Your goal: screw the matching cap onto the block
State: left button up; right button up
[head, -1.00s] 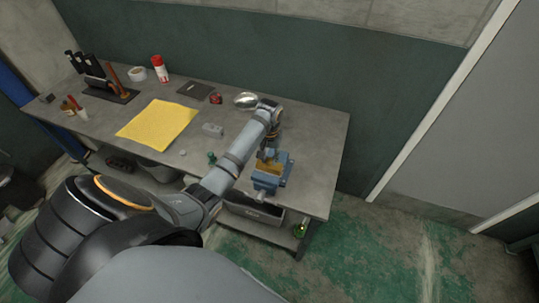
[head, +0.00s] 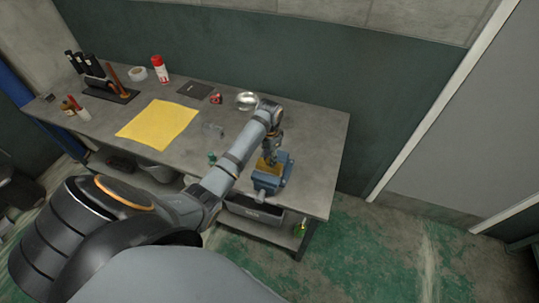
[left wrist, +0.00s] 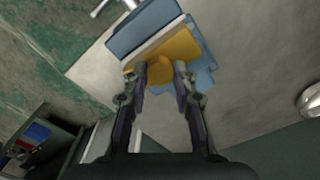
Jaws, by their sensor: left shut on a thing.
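A blue vise (head: 270,182) stands at the right front edge of the workbench and holds a yellow block (head: 265,172). The block (left wrist: 181,46) shows larger in the left wrist view, between the vise jaws (left wrist: 143,25). My left gripper (head: 270,158) points down over the block. In the left wrist view its two fingers (left wrist: 161,72) are shut on a round yellow cap (left wrist: 160,69), which lies against or just over the block. I cannot tell whether the cap touches the block's thread. My right gripper is not in view.
A small green piece (head: 212,158) and a pale grey block-like item (head: 212,130) lie left of my arm. The bench's right end is clear.

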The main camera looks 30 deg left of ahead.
pick_arm(q)
jog(key=m, duration=0.4)
jog(key=shift+f, duration=0.1)
jog(key=o, duration=1)
jog(key=o, duration=0.5)
jog(key=shift+c, duration=0.2)
